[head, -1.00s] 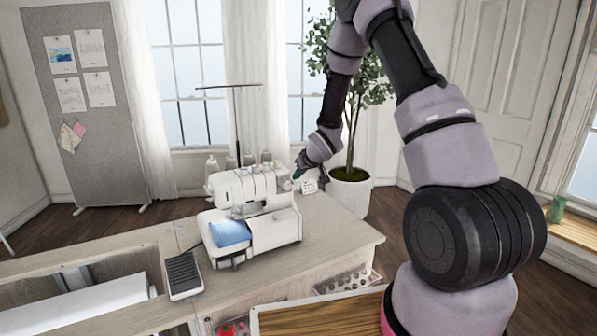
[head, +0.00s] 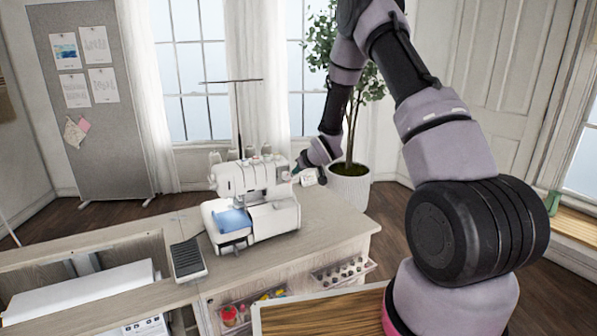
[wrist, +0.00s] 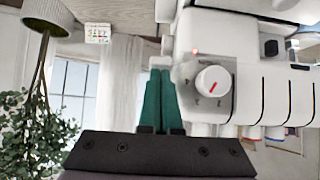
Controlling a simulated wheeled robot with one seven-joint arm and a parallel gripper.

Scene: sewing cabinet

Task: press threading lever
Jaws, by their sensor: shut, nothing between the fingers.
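The white sewing machine (head: 232,178) stands on the cabinet top, a blue pad on its lower left front. My gripper (head: 297,174) is at the machine's right end, small and partly hidden by my wrist. In the wrist view the machine (wrist: 262,85) fills the right side, with a round white dial (wrist: 213,81) marked in red and a small red light. My gripper's two green fingers (wrist: 160,72) are together with nothing between them. Their tips are close beside the machine's end, left of the dial; contact cannot be told. I cannot make out the threading lever with certainty.
A potted plant (head: 349,185) is behind the cabinet's right end. A black foot pedal (head: 187,259) lies left of the machine. The cabinet top (head: 325,232) is bare at front right.

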